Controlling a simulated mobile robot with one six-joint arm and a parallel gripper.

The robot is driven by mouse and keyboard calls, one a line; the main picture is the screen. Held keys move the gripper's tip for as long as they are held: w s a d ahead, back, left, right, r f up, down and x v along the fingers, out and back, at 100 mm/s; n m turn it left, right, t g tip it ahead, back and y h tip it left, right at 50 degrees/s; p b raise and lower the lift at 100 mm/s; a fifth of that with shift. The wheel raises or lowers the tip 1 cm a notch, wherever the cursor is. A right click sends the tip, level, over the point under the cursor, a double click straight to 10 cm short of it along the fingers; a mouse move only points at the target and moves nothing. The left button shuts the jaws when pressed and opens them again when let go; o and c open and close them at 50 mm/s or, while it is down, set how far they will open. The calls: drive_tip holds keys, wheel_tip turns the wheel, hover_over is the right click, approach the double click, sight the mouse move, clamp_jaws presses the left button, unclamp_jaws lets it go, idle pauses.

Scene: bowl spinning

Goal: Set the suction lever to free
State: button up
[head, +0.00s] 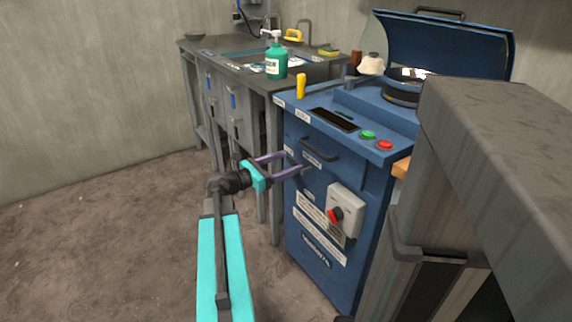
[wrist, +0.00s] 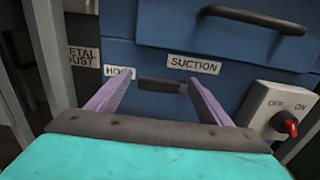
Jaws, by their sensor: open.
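The blue machine (head: 330,270) stands right of my gripper (head: 292,163) in the head view. In the wrist view, a SUCTION label (wrist: 194,64) is on its front. Below and left of it is a short dark bar (wrist: 162,86), which looks like the suction lever. A label reading "HO" (wrist: 119,73), its end covered by my left finger, is left of the bar. My gripper (wrist: 158,88) is open and empty, one purple finger on each side of the bar. I cannot tell whether either finger touches it. No "free" label is readable.
A dark handle (wrist: 255,18) is above the label. A grey OFF/ON box (wrist: 285,112) with a red knob (wrist: 291,127) is at the right. A METAL DUST label is at left. In the head view, a grey cabinet (head: 500,130) fills the right; the floor (head: 100,240) at left is clear.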

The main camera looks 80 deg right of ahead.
drive_tip(key=c, duration=1.5)
